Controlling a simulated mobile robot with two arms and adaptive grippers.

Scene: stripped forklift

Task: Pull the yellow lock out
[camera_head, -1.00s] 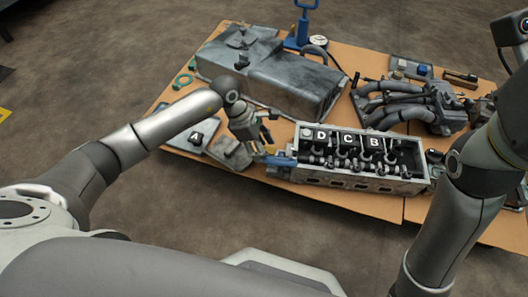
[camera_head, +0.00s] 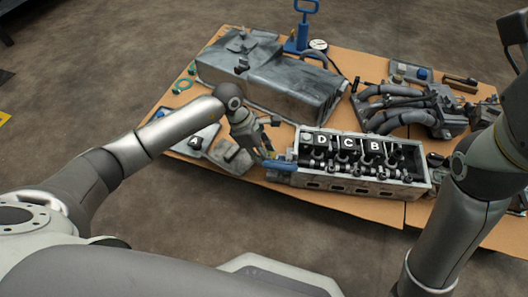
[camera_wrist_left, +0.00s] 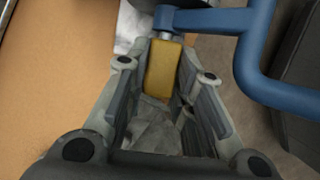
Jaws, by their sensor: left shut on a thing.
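The yellow lock (camera_wrist_left: 160,70) is a small block at the end of a metal stem by a blue bar (camera_wrist_left: 215,20) in the left wrist view. My left gripper (camera_wrist_left: 165,80) has its two fingers on either side of the lock, shut on it. In the head view my left gripper (camera_head: 266,150) is at the left end of the grey engine block (camera_head: 350,186), beside the blue handle (camera_head: 280,164). The lock is not clearly visible there. My right arm shows at the right, but its gripper is out of sight.
The brown table (camera_head: 380,211) holds a large grey housing (camera_head: 270,88), a dark pipe manifold (camera_head: 410,110) and a blue hand pump (camera_head: 303,30). A tray marked A (camera_head: 196,141) lies left of my gripper. Bare tabletop shows along the front edge.

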